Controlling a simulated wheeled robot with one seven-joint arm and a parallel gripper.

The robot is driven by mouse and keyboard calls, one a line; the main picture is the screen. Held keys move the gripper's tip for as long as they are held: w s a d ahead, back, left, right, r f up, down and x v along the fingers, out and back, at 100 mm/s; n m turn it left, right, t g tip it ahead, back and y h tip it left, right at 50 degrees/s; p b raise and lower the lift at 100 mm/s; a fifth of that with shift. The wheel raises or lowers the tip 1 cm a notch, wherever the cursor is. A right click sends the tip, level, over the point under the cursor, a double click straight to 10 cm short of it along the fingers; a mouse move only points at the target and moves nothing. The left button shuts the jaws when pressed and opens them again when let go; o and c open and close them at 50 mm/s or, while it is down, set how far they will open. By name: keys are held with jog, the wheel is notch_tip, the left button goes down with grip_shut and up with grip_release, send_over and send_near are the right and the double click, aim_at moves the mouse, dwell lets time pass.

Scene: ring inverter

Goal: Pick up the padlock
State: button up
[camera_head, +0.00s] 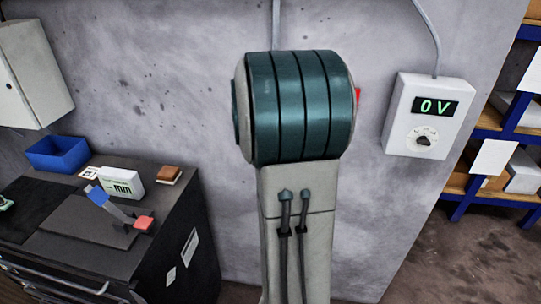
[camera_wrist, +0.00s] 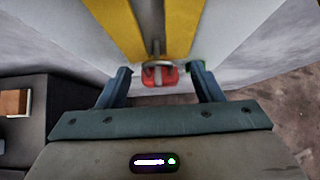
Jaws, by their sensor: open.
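The padlock (camera_wrist: 168,77) shows in the wrist view as a small red body with a grey metal bar or shackle in front of it. It hangs at the lower end of a panel with yellow stripes (camera_wrist: 185,25). My gripper (camera_wrist: 160,69) is open, with one blue-grey finger on each side of the padlock in the picture. I cannot tell how far beyond the fingertips the padlock is. In the head view my arm covers this area; only a red sliver (camera_head: 358,97) shows at its right edge, and I cannot tell what it belongs to.
A dark workbench (camera_head: 190,225) stands at the left with a blue bin (camera_head: 57,153), a white meter (camera_head: 122,182) and a brown block (camera_head: 168,175). A white box reading 0 V (camera_head: 430,115) is on the wall at the right. Blue shelving (camera_head: 513,115) stands beyond it.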

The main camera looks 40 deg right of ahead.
jog(key=c, duration=1.1)
jog(key=shift+r, duration=0.1)
